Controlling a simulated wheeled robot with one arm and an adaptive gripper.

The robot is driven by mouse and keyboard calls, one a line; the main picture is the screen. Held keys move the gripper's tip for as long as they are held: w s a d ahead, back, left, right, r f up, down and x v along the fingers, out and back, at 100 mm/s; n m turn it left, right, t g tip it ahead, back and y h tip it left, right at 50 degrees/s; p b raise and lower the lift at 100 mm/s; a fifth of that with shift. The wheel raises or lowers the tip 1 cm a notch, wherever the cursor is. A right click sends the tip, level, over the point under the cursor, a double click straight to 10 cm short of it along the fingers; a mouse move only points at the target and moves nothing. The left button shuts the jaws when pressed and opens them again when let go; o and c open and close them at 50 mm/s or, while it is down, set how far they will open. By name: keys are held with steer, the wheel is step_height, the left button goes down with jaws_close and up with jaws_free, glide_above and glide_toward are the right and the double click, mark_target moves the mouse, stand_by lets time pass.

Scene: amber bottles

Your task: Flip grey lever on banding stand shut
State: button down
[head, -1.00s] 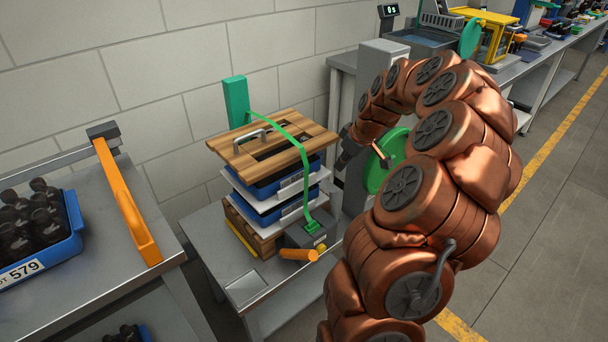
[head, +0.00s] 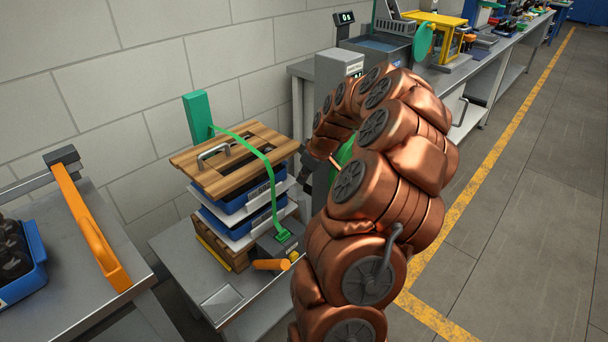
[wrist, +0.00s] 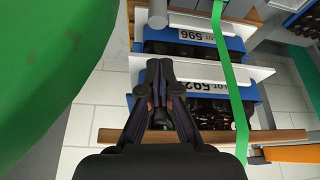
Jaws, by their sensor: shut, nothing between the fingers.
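The banding stand has a green post (head: 198,117) and a stack of lidded blue trays (head: 244,199) crossed by a green strap (head: 272,190). At the strap's lower end is a dark grey block (head: 274,243) with an orange bar (head: 271,265) in front of it. I cannot pick out a separate grey lever. My gripper (head: 306,167) is just right of the stack's top, partly hidden by my arm. In the wrist view my gripper (wrist: 160,70) is shut and empty, its fingertips in front of the trays, left of the strap (wrist: 229,85).
A green disc (wrist: 45,60) fills the wrist view's left side, close to my gripper. A grey column (head: 338,68) stands behind my arm. A bench (head: 60,262) with an orange arm (head: 92,228) is at the left. Open floor (head: 530,190) lies right.

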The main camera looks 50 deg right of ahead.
steer(key=p+x, duration=0.1)
steer(key=x, duration=0.6)
steer(key=shift+f, duration=0.25)
